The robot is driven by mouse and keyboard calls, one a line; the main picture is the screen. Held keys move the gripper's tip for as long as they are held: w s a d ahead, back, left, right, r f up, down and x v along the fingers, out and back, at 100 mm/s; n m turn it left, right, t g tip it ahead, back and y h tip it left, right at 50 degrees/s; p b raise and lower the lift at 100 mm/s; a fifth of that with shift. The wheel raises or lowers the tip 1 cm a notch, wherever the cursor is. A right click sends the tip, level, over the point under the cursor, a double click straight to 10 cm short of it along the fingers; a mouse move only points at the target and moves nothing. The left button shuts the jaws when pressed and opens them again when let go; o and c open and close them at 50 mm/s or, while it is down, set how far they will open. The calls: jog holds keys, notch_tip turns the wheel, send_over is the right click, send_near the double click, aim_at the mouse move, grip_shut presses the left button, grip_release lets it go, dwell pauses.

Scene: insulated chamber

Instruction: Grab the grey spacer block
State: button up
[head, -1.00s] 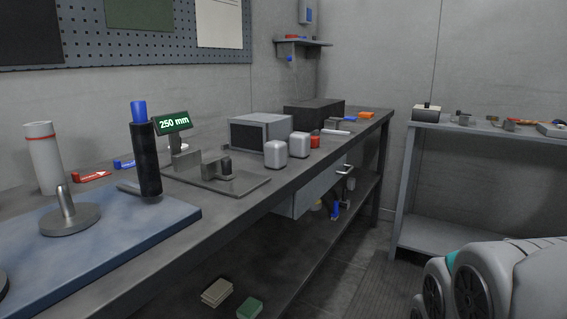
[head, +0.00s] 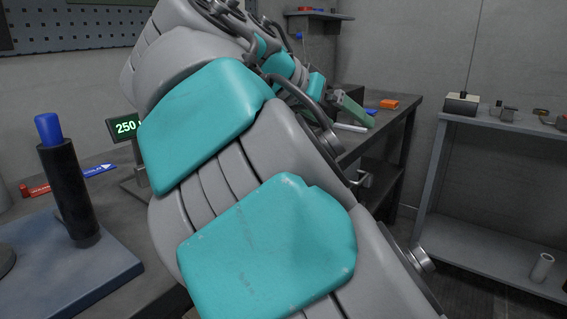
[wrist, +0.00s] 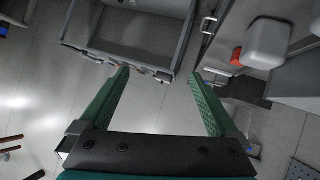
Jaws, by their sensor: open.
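A light grey rounded block (wrist: 268,43) shows at the upper right of the wrist view, with part of a second one at the right edge. I cannot tell for certain which is the grey spacer block. My gripper (wrist: 160,75) has two green fingers spread apart with nothing between them. The blocks are to the right of the fingers, apart from them. In the head view my arm hides the blocks; a green part of my gripper (head: 352,108) shows beyond the arm, over the far end of the workbench (head: 398,108).
A red block (wrist: 237,57) is beside the light grey block. A grey open box-like structure (wrist: 125,32) lies ahead of the fingertips, with open floor below. A side table (head: 500,121) stands at the right. A black post with a blue top (head: 72,190) stands at the left.

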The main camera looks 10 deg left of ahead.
jog(key=s+a+r+t+y, duration=0.1)
jog(key=s+a+t, duration=0.1)
jog(key=a, duration=0.7)
jog(key=s+a+r+t+y, duration=0.1)
jog(key=s+a+r+t, duration=0.15)
jog(key=a, duration=0.65)
jog(key=shift+g, duration=0.35)
jog(key=f+b, duration=0.1)
jog(key=f, duration=0.3)
jog(key=f+b, duration=0.2)
jog(key=f, duration=0.2)
jog(key=shift+s+d+f, duration=0.15)
jog(key=shift+d+f, duration=0.05)
jog(key=shift+f, duration=0.05)
jog(key=shift+w+f, duration=0.2)
jog(key=shift+f, duration=0.1)
jog(key=shift+p+x, duration=0.4)
jog(key=shift+x, duration=3.2)
grip_shut()
